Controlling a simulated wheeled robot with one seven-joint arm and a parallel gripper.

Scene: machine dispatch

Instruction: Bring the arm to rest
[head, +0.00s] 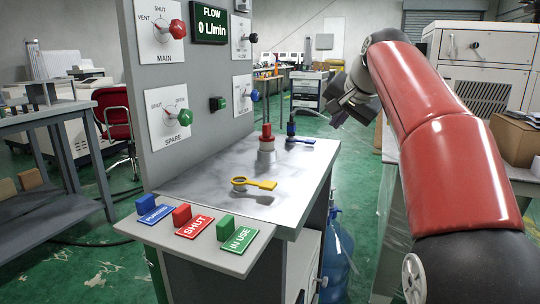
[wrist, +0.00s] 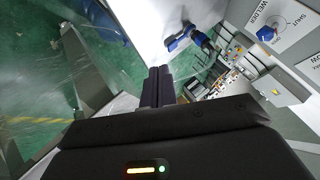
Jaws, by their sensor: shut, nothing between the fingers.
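My red arm (head: 425,95) reaches in from the right in the head view, bent over at the top. My gripper (head: 340,112) hangs from it in the air, right of the panel and above the counter's right edge. In the wrist view, its two dark fingers (wrist: 158,84) lie together with nothing between them. The grey panel (head: 150,85) stands on the left with a red MAIN knob (head: 177,29), a green SPARE knob (head: 185,117) and a display (head: 209,22) reading 0 L/min.
The counter (head: 205,193) bears a yellow ring-ended tool (head: 255,184), a red-topped fitting (head: 266,138) and a blue-handled part (head: 300,141). Blue (head: 154,206), red (head: 193,221) and green (head: 238,233) tags sit on the front ledge. A cardboard box (head: 514,139) is at right.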

